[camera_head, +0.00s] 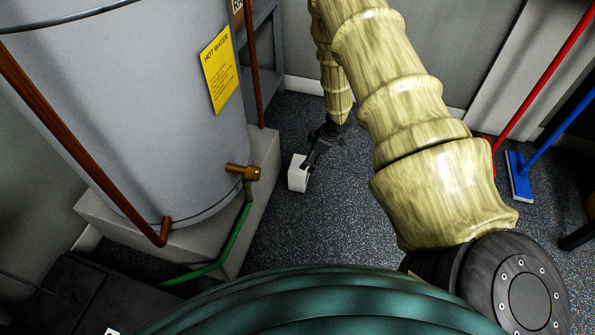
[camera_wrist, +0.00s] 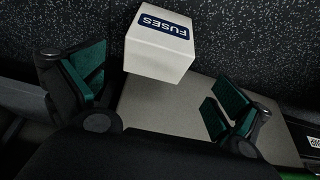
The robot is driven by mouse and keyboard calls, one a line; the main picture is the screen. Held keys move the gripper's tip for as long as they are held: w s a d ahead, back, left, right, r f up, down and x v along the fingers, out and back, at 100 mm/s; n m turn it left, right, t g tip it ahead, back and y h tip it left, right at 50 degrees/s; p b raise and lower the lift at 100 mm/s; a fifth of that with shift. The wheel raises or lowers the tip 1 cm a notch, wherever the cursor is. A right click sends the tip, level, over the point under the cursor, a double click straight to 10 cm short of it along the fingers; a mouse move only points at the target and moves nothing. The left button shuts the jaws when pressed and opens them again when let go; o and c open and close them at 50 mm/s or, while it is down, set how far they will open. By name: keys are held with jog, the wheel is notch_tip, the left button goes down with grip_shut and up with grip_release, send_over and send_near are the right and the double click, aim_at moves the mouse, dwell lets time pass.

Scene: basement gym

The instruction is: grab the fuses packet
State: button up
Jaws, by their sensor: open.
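The fuses packet is a small white box (camera_head: 298,173) to the right of the heater's plinth in the head view, just below the end of my gripper (camera_head: 313,156). In the wrist view the packet (camera_wrist: 157,55) shows a dark blue FUSES label and lies at the top middle. My gripper (camera_wrist: 160,85) is open there, with one green-padded finger on the left and one on the right. The packet appears ahead of the gap between them, nearer the left finger. I see no clear contact. What the packet rests on is hard to tell.
A grey water heater (camera_head: 150,90) stands on a pale plinth (camera_head: 262,165) at the left, with a brass tap (camera_head: 243,172) and green hose (camera_head: 215,262). A blue broom (camera_head: 519,178) and a red pole (camera_head: 545,75) lean at the right. The dark speckled floor (camera_head: 320,225) between is clear.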

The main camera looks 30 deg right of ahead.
aim_at(299, 169)
jog(key=x, duration=0.1)
jog(key=b+x, duration=0.1)
jog(key=x, duration=0.1)
jog(key=b+x, duration=0.1)
jog(key=shift+d+f, duration=0.25)
jog(key=shift+f, duration=0.2)
jog(key=shift+w+b+x, duration=0.2)
jog(key=shift+b+x, duration=2.1)
jog(key=shift+x, duration=0.7)
jog(key=shift+a+r, duration=0.2)
jog(key=c, duration=0.9)
